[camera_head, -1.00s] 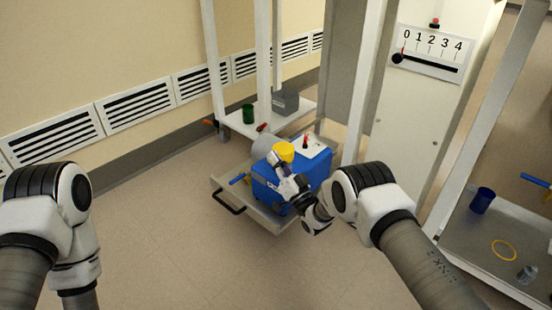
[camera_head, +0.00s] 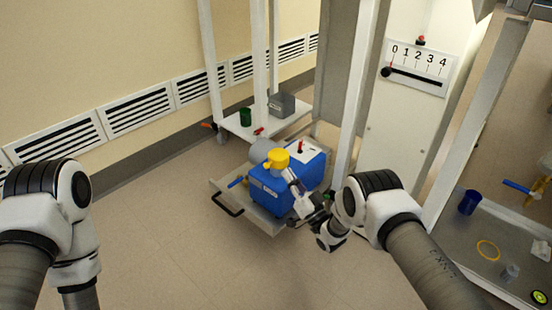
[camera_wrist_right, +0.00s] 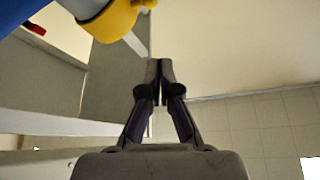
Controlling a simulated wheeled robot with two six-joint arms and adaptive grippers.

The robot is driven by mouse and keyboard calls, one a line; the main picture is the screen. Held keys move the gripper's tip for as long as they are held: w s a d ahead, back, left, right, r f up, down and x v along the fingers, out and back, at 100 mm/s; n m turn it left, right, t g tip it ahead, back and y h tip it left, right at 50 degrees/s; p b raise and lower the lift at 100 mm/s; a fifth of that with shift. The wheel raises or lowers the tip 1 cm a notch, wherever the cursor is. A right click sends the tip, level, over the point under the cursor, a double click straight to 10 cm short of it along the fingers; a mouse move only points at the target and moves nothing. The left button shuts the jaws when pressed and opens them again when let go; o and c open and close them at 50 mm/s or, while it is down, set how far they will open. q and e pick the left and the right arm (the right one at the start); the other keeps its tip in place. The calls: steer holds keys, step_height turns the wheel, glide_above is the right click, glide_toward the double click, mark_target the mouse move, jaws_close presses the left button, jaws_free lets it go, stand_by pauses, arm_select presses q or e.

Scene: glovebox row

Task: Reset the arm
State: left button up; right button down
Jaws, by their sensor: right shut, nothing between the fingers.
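My right arm comes in from the right in the head view. My right gripper (camera_head: 291,178) is beside the right side of a blue container (camera_head: 268,190) with a yellow cap (camera_head: 278,158). In the right wrist view the gripper's (camera_wrist_right: 160,72) fingers are together with nothing between them. The yellow cap (camera_wrist_right: 110,20) is at the upper left there, apart from the fingertips. My left arm shows at the left of the head view, but its gripper is out of view.
The container stands on a low tray (camera_head: 266,220) with a black handle. A white post (camera_head: 352,115) rises close to my right arm. A dial panel (camera_head: 418,70) is on the white cabinet. A bench (camera_head: 450,235) with a blue cup (camera_head: 470,202) is at right. Floor at left is clear.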

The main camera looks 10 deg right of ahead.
step_height(320, 180, up, 4)
steer(key=d+p, duration=0.2)
steer(key=s+d+f+m+g+h+p, duration=0.1)
steer(key=s+d+f+m+g+h, duration=0.25)
steer(key=s+f, duration=0.5)
steer(key=s+d+f+g+h+p, duration=0.15)
steer(key=s+f+g+h, duration=0.45)
steer(key=s, duration=0.6)
steer(key=s+d+f+n+g+h, duration=0.1)
steer(key=s+g, duration=0.4)
steer(key=s, duration=0.7)
steer(key=s+d+f+g, duration=0.15)
steer(key=s+g, duration=0.45)
steer(key=s, duration=0.7)
step_height(320, 180, up, 38)
steer(key=n+p, duration=0.1)
steer(key=p, duration=3.6)
steer(key=shift+s, duration=0.25)
steer(key=shift+r, duration=0.1)
